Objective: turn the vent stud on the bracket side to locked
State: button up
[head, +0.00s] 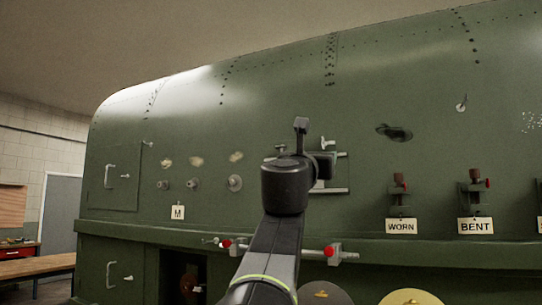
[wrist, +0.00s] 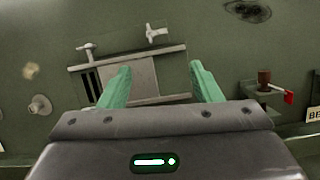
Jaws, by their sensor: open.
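The vent (wrist: 130,76) is a pale plate between two rails on the green fuselage skin, with dark slots at its left end. Two pale studs with cross handles sit along its upper rail, a left stud (wrist: 87,48) and a right stud (wrist: 153,34). In the head view my arm hides much of the vent, but a stud (head: 325,143) shows. My gripper (wrist: 160,68) is open and empty, its green fingers in front of the vent, below the studs.
A bracket with a red tip (wrist: 266,88) stands right of the vent; the head view shows a WORN tag (head: 401,227) below it and a BENT tag (head: 476,226) further right. Round knobs (head: 235,183) protrude at left. A ledge (head: 440,252) runs below.

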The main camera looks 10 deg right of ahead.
jog(key=n, duration=0.1)
jog(key=p, duration=0.6)
send_near(329, 139)
jog(key=x, duration=0.5)
jog(key=shift+r, duration=0.1)
jog(key=shift+w+d+r, duration=0.15)
jog(key=shift+w+d, duration=0.1)
jog(key=shift+w, duration=0.2)
jog(key=c, duration=1)
